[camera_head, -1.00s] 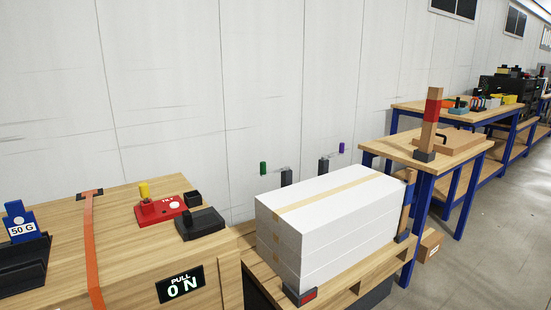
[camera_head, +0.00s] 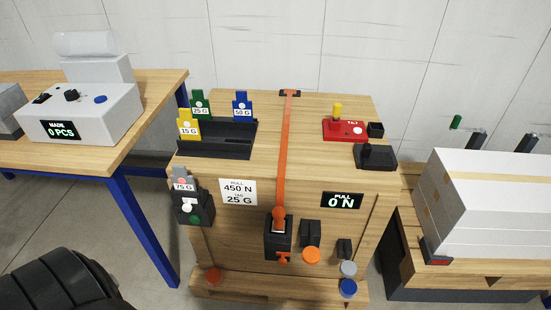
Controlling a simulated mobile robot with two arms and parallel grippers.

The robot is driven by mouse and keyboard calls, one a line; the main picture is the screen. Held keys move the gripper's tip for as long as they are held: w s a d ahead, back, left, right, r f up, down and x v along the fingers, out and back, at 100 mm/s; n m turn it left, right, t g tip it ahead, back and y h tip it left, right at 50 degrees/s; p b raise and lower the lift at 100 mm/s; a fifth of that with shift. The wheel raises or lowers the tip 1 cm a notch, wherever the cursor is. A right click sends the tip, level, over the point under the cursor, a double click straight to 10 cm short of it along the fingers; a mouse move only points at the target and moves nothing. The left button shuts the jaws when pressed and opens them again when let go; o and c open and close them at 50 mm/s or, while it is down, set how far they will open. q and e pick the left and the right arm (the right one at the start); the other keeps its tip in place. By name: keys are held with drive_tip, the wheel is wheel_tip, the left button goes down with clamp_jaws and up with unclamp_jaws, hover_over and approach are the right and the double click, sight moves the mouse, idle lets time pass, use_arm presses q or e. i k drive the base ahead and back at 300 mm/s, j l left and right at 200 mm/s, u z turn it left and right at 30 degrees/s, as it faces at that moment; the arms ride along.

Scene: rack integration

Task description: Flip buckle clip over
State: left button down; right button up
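An orange strap (camera_head: 285,150) runs over the top of the wooden bench (camera_head: 330,185) and down its front. It ends at a black holder with an orange part (camera_head: 278,240), seemingly the buckle, on the front face. I cannot tell which way the clip lies. A small dark fitting (camera_head: 290,93) sits at the strap's far end. Neither gripper shows; a dark ribbed arm part of mine fills the bottom left corner.
A black rack (camera_head: 215,145) holds green, blue and yellow weight tags. A red tilt device (camera_head: 343,130) and black block (camera_head: 376,157) stand on the right. The display (camera_head: 342,200) reads 0 N. White boxes (camera_head: 490,205) stand right; a counter machine (camera_head: 80,115) stands left.

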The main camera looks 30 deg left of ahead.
sight(282, 261)
drive_tip(key=u, duration=1.05)
